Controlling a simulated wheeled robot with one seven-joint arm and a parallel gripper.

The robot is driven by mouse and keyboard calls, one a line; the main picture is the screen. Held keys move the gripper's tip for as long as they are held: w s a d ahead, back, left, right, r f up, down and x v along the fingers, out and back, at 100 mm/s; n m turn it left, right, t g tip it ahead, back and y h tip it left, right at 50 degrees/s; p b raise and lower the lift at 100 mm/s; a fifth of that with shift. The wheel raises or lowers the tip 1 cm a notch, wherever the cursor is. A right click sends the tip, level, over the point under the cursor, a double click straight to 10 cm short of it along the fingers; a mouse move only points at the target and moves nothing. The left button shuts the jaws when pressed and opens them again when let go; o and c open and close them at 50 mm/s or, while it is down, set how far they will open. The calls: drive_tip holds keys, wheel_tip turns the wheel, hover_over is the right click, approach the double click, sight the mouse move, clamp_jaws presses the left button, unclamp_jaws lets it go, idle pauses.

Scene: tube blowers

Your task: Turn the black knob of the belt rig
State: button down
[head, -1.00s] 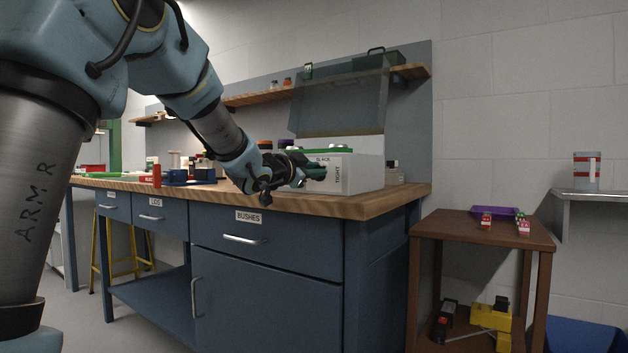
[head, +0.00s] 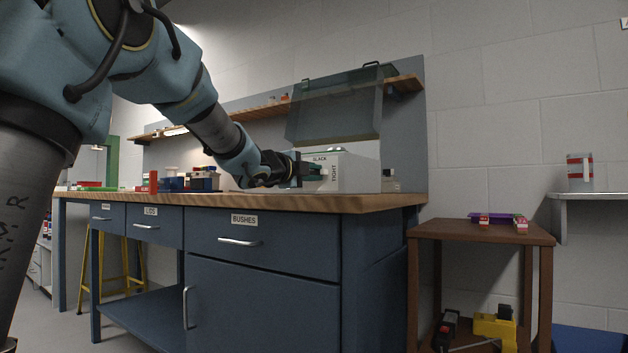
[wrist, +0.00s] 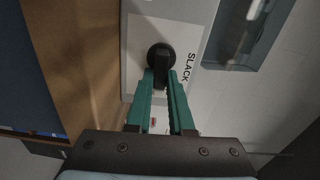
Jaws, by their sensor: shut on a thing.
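The belt rig (head: 355,172) is a pale box on the workbench, marked SLACK and TIGHT, with a clear cover raised above it. Its black knob (wrist: 160,57) shows in the wrist view on the front panel, near the word SLACK. My gripper (wrist: 163,78) has green fingers, and their tips are shut on the knob's lower part. In the head view my gripper (head: 303,172) reaches the front of the rig from the left and hides the knob.
The wooden worktop (head: 300,203) runs below my arm, over blue drawers. Blue blocks (head: 203,180) and other small things stand left of my gripper. A brown side table (head: 480,232) with a purple tray stands at right. A clear cover (head: 335,108) hangs over the rig.

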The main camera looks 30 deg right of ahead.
drive_tip(key=shift+f+m, duration=0.15)
drive_tip(key=shift+m, duration=0.25)
drive_tip(key=c, duration=0.8)
unclamp_jaws()
drive_tip(key=p+v, duration=0.1)
drive_tip(key=v, duration=1)
